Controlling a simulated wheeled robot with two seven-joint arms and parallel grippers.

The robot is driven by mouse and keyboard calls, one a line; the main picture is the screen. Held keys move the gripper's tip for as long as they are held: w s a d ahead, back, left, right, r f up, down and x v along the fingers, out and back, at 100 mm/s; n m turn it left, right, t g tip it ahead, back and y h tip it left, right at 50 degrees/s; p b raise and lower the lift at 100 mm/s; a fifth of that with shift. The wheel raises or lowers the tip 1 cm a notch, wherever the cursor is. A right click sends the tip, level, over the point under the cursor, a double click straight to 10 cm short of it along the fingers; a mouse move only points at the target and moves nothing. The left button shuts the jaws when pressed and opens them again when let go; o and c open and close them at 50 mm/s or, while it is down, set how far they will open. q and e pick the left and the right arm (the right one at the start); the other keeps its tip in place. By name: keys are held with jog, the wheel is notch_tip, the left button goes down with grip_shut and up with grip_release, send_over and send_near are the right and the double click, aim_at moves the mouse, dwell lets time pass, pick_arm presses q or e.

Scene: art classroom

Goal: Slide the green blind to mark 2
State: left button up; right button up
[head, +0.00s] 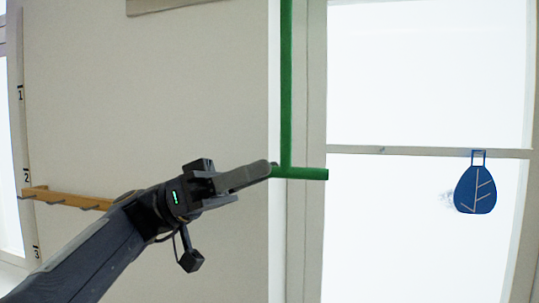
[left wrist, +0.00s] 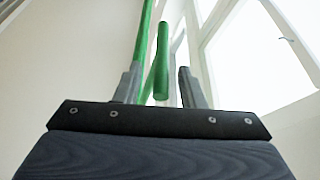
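The green blind shows in the head view as a thin upright green strip (head: 286,80) with a short green crossbar (head: 305,173) at its lower end. Number marks 1, 2 and 3 run down the window edge at the far left; mark 2 (head: 26,177) is at about the crossbar's picture height. My left gripper (head: 270,168) is at the crossbar's left end. In the left wrist view its fingers stand apart, with the green bar (left wrist: 161,62) between them and gaps showing on both sides. The upright strip (left wrist: 143,40) passes behind the left finger. My right gripper is out of view.
A wooden peg rail (head: 65,198) is on the wall left of my left arm. A blue leaf-patterned tag (head: 476,190) hangs by the bright window at the right. The window's crossbar (head: 430,152) runs behind it. The wall around the gripper is bare.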

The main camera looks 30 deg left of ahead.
pick_arm(q)
jog(key=shift+p+x, duration=0.4)
jog(key=shift+x, duration=0.8)
grip_shut()
